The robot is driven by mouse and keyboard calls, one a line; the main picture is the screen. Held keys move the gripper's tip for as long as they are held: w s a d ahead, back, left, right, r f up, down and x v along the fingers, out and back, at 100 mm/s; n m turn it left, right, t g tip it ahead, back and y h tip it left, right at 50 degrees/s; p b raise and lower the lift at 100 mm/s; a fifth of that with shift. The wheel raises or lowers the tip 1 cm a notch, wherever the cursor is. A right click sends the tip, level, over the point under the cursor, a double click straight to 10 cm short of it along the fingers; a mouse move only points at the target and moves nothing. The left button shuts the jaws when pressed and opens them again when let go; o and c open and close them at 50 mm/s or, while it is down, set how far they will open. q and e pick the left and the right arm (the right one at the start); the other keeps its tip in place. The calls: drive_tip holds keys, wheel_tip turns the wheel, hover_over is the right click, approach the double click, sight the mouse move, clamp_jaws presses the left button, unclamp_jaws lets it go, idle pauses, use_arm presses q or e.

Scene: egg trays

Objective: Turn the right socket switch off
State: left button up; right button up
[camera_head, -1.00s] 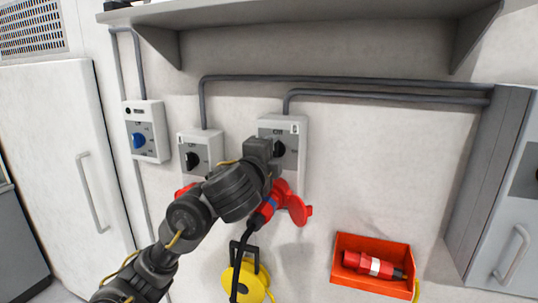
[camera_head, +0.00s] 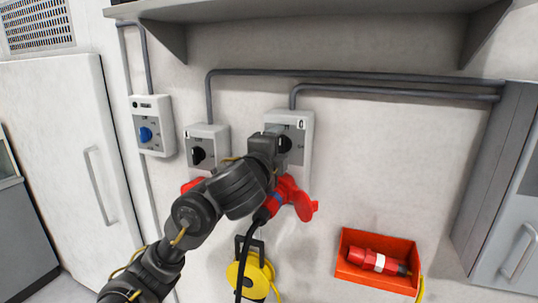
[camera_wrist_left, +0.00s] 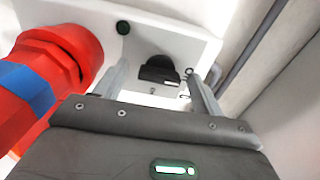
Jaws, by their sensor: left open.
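The right socket box (camera_head: 302,128) is a light grey housing on the wall with a black rotary switch (camera_head: 285,144). In the left wrist view the black switch knob (camera_wrist_left: 158,70) lies ahead between the fingers. My left gripper (camera_head: 276,140) is at the front of this box, and its fingers partly cover the switch in the head view. In the left wrist view the left gripper (camera_wrist_left: 162,88) is open, one finger on each side of the knob; contact cannot be told. A red plug with a blue band (camera_wrist_left: 45,75) is in the socket below the switch. My right gripper is not in view.
A second socket box (camera_head: 207,138) with a black switch and a box with a blue knob (camera_head: 151,126) are to the left. Below are a yellow cable reel (camera_head: 257,275) and a red bin (camera_head: 375,280) holding a red plug. A shelf (camera_head: 310,12) runs above.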

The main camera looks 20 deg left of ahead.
use_arm(q)
drive_tip(key=s, duration=0.3)
drive_tip(key=s+p, duration=0.1)
drive_tip(key=s, duration=0.2)
drive_tip(key=shift+s+a+r, duration=0.1)
drive_tip(key=shift+s+a, duration=0.1)
drive_tip(key=shift+s, duration=0.1)
drive_tip(key=shift+s+a+b, duration=0.1)
drive_tip(key=shift+s+b, duration=0.3)
drive_tip(key=shift+s, duration=1.35)
